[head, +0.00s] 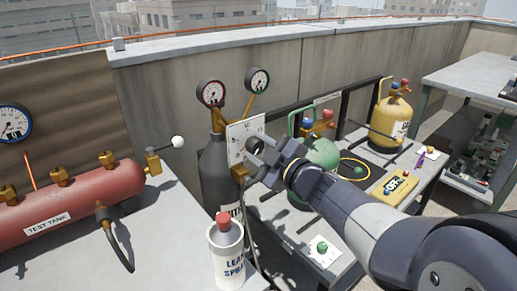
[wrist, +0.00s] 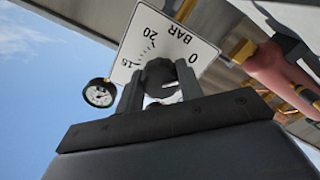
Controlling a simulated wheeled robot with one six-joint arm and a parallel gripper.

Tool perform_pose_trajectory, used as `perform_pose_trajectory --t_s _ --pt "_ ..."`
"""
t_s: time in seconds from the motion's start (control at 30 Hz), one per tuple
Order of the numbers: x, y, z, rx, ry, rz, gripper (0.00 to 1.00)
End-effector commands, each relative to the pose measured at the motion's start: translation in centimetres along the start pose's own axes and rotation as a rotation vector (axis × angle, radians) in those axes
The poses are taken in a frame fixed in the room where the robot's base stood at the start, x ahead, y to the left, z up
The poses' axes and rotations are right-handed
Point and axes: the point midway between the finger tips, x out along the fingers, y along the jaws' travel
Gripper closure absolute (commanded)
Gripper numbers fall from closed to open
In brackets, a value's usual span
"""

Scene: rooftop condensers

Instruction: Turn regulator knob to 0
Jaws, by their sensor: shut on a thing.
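The regulator knob (wrist: 158,76) is a dark round knob in front of a white dial plate (wrist: 190,45) marked BAR, with 0, 15 and 20 readable in the wrist view. My gripper (wrist: 160,95) is shut on the knob, one finger on each side. In the head view my gripper (head: 262,150) reaches the white plate (head: 240,132) from the right, and the knob (head: 254,145) shows partly between the fingers. The plate stands at a dark cylinder (head: 214,170) with two gauges (head: 211,93) above. The knob's pointer direction cannot be made out.
A leak spray can (head: 226,255) with a red cap stands in front of the cylinder. A red test tank (head: 65,203) lies at left with a white-tipped lever valve (head: 165,152). Green (head: 323,153) and yellow (head: 391,122) cylinders stand behind my arm.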

Motion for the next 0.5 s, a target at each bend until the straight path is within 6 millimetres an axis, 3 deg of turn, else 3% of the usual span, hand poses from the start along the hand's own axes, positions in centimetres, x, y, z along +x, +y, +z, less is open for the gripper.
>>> perform_pose_trajectory --t_s 0.2,0.23,0.5 --pt "0.0 -0.03 0.0 -0.003 0.0 -0.001 0.88" --pt "-0.01 -0.03 0.0 -0.003 0.0 -0.001 0.64" --pt "0.0 -0.02 0.0 -0.001 0.0 -0.001 0.43"
